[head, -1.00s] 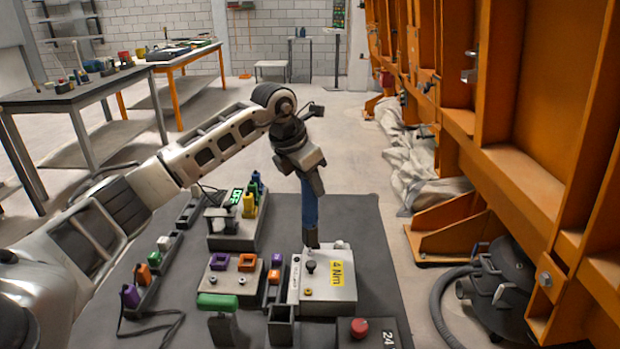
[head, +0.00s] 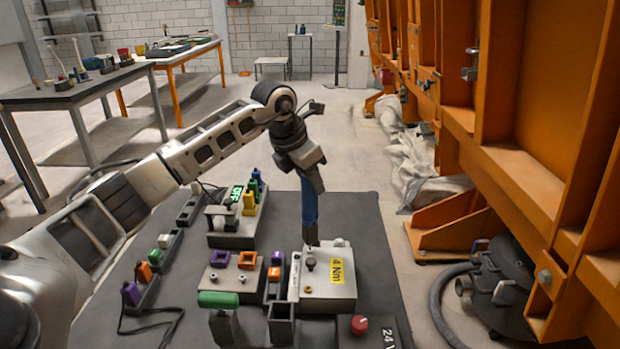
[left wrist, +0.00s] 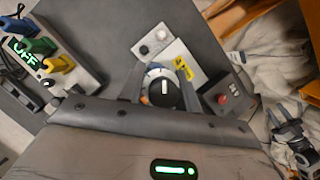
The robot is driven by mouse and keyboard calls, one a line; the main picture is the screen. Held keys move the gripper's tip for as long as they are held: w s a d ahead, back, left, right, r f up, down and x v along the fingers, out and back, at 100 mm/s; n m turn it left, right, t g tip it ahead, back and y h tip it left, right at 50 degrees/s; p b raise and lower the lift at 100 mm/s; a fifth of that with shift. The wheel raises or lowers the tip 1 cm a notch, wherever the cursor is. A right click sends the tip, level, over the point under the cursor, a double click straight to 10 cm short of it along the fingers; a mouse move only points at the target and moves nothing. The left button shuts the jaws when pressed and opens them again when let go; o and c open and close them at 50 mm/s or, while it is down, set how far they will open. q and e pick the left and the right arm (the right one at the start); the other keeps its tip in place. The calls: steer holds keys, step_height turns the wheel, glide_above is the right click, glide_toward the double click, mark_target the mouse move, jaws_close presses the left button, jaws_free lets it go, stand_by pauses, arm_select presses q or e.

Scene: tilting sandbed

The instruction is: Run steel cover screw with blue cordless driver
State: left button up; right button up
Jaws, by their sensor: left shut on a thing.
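The blue driver (head: 309,205) stands upright in my left gripper (head: 308,176), which is shut on it. The driver's lower end is over the back part of the steel box with the yellow "4 Nm" label (head: 342,270); whether its tip touches a screw there is too small to tell. A dark knob or screw head (head: 310,263) shows on the box's top, in front of the driver. In the left wrist view the driver's round dark end (left wrist: 163,90) sits between the fingers and hides part of the box (left wrist: 189,60). My right gripper is not in view.
A red button on a dark "24 V" box (head: 359,325) is at the front right. Blocks with purple and orange parts (head: 234,276), a green-handled tool (head: 218,299) and a unit with a green display (head: 238,235) are left.

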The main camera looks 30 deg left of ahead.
arm_select(q)
steer(key=shift+f, duration=0.25)
stand_by(0.3)
